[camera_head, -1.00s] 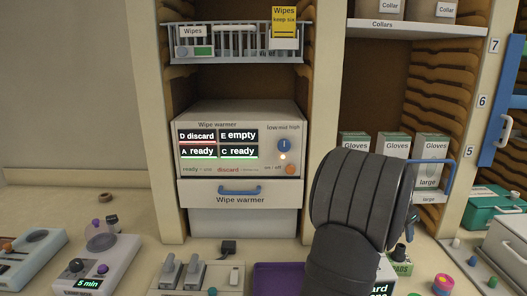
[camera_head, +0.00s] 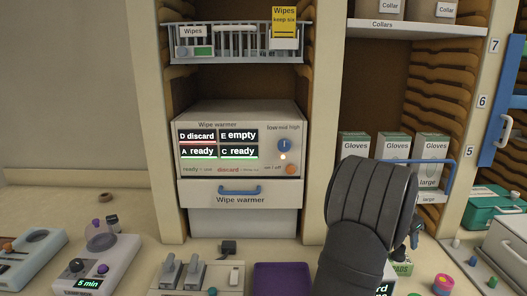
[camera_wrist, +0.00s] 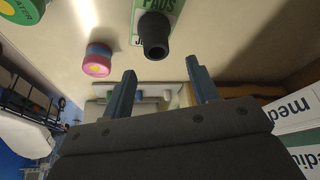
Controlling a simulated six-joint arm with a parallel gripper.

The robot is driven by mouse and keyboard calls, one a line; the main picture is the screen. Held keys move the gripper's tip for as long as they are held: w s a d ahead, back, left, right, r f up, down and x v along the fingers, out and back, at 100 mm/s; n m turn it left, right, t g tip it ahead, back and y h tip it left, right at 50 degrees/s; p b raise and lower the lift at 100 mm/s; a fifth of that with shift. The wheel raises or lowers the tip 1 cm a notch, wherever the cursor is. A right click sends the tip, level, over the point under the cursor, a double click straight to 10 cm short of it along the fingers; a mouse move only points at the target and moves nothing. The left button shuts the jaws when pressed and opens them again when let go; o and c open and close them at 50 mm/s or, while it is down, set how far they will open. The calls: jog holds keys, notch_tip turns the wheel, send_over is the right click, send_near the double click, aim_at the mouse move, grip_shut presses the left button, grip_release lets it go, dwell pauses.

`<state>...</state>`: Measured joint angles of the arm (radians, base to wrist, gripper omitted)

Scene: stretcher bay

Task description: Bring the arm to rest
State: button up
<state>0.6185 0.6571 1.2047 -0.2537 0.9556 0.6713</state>
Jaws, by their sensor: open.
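My arm, dark grey and ribbed, stands at the lower right of the head view, in front of the glove shelf. In the wrist view my gripper (camera_wrist: 163,92) shows two blue-grey fingers spread well apart. Nothing is between them.
Behind the arm are glove boxes (camera_head: 393,147) on a shelf with a blue rail. The wipe warmer (camera_head: 240,140) is to the left, its drawer (camera_head: 240,198) shut. A purple tray (camera_head: 282,277) lies left of the arm. A pink round item (camera_head: 443,284) is at right.

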jog(key=s+d+r, duration=0.4)
jog(key=s+r, duration=0.3)
jog(key=s, duration=0.4)
jog(key=w+d+f+n, duration=0.1)
jog(key=d+f, duration=0.1)
jog(key=d, duration=0.4)
jog(key=w+d+f+n, duration=0.1)
jog(key=d+f, duration=0.2)
jog(key=d, duration=0.3)
jog(key=shift+t+y, duration=0.3)
jog(key=w+f, duration=0.2)
jog(key=w, duration=0.1)
jog(key=w+a+f, duration=0.1)
jog(key=w+f, duration=0.2)
jog(key=w, duration=0.1)
jog(key=w+a+f, duration=0.1)
jog(key=w+f, duration=0.1)
jog(key=w, duration=0.1)
jog(key=shift+w+f, duration=0.35)
jog(key=shift+w, duration=0.05)
jog(key=shift+w+f, duration=0.1)
jog(key=shift+f, duration=0.25)
